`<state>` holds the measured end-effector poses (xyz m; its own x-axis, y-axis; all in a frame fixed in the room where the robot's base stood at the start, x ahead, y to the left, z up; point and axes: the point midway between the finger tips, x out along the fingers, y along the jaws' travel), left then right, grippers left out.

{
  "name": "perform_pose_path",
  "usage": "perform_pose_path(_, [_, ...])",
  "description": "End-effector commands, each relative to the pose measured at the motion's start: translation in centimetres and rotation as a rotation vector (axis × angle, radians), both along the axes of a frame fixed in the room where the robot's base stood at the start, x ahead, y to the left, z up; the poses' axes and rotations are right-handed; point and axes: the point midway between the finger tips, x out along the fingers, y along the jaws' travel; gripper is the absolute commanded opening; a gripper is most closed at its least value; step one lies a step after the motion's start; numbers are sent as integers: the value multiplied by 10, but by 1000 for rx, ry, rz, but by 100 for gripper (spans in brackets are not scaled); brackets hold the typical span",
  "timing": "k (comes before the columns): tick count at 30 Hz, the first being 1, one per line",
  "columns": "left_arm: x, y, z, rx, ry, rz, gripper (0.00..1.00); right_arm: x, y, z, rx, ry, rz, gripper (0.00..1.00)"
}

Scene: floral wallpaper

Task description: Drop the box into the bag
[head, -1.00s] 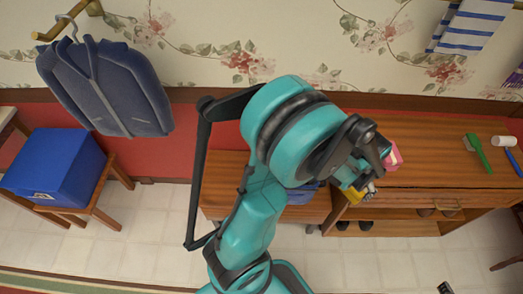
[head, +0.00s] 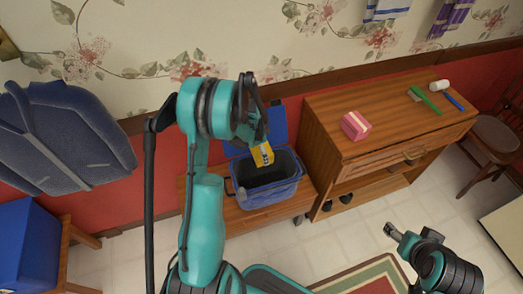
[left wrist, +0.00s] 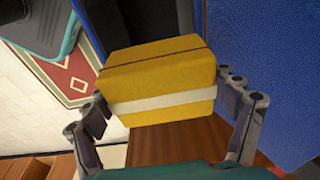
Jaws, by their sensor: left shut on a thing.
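The yellow box (head: 262,155) with a pale band is held in my left gripper (head: 254,138), over the open top of the blue bag (head: 268,196). The bag stands on the low wooden bench with its flap raised at the back. In the left wrist view, the box (left wrist: 157,75) sits between the two fingers of my left gripper (left wrist: 165,115), and blue woven fabric of the bag (left wrist: 275,60) fills the right side. My right gripper (head: 393,232) is low at the right, away from the bag; its finger opening is too small to judge.
A pink box (head: 355,126), a green brush (head: 428,102), a white roll and a blue item lie on the wooden cabinet (head: 320,107) right of the bag. A blue jacket (head: 60,140) hangs at the left above a blue box (head: 30,245).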

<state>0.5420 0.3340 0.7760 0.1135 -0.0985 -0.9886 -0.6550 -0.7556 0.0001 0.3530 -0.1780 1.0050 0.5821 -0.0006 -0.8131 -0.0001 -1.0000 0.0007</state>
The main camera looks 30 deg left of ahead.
Motion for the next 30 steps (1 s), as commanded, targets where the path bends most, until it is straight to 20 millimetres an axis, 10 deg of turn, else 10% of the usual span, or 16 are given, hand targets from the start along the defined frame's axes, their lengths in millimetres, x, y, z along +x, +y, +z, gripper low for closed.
perform_pose_path(18, [0,-1,-41,0,0,1,50,0,0,-23,0,0,0,64])
perform_pose_path(19, [0,-1,-41,0,0,1,88,0,0,-23,0,0,0,64])
perform_pose_path(20, [0,-1,-41,0,0,1,96,0,0,-23,0,0,0,64])
perform_pose_path(30, [0,-1,-41,0,0,1,100,0,0,-23,0,0,0,64])
